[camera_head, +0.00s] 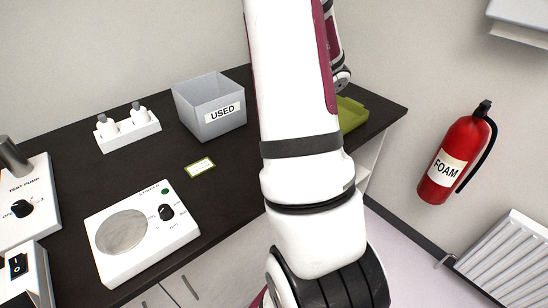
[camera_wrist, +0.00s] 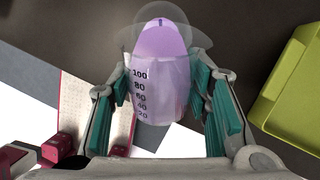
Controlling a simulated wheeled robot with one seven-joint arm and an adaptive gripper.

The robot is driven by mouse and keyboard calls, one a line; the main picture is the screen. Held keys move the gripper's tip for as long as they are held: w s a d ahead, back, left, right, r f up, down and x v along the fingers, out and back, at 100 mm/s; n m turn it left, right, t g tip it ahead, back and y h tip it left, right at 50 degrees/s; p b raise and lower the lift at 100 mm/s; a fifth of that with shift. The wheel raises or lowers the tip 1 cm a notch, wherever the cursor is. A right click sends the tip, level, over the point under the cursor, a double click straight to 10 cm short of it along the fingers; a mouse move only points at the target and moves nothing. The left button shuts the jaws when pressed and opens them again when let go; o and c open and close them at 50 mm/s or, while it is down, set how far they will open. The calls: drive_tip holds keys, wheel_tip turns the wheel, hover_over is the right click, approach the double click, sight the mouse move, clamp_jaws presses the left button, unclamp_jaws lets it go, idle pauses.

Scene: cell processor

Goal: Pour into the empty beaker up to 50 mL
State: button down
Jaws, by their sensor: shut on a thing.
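In the wrist view, a clear beaker (camera_wrist: 174,85) with purple liquid and printed marks up to 100 sits between the teal finger pads of my gripper (camera_wrist: 163,78). My gripper is shut on it. Its wide clear rim (camera_wrist: 138,35) shows at the top of the picture. How far it is tilted I cannot tell. I cannot make out a separate empty beaker in either view. In the head view my arm covers the middle of the counter, and my gripper is hidden.
A yellow-green tray (camera_wrist: 290,85) lies right of the gripper; it also shows behind my arm (camera_head: 352,114). A grey USED bin (camera_head: 209,112), a white bottle rack (camera_head: 128,134) and a white hotplate device (camera_head: 142,236) stand on the dark counter (camera_head: 75,165).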

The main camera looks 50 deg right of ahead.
drive_tip(key=shift+g+p, duration=0.7)
drive_tip(key=shift+p, duration=0.25)
idle(1.6)
drive_tip(key=t+b, duration=0.1)
drive_tip(key=b, duration=0.1)
drive_tip(key=shift+w+f+b, duration=0.1)
drive_tip(key=shift+f+b, duration=0.1)
drive_tip(key=shift+b, duration=0.15)
drive_tip(key=shift+t+b, duration=0.6)
drive_tip(key=shift+b, duration=0.25)
drive_tip(key=shift+r, duration=0.15)
drive_tip(key=t+b, duration=0.2)
drive_tip(key=b, duration=0.1)
drive_tip(key=shift+r+y, duration=0.1)
drive_tip(key=shift+y, duration=0.2)
drive_tip(key=shift+r+t+b, duration=0.25)
drive_tip(key=shift+t+b, duration=0.65)
drive_tip(key=shift+b, duration=0.35)
drive_tip(key=shift+r+t+y+b, duration=0.25)
drive_tip(key=shift+t+y+b, duration=0.05)
drive_tip(key=shift+t+b, duration=0.2)
drive_tip(key=shift+r, duration=0.2)
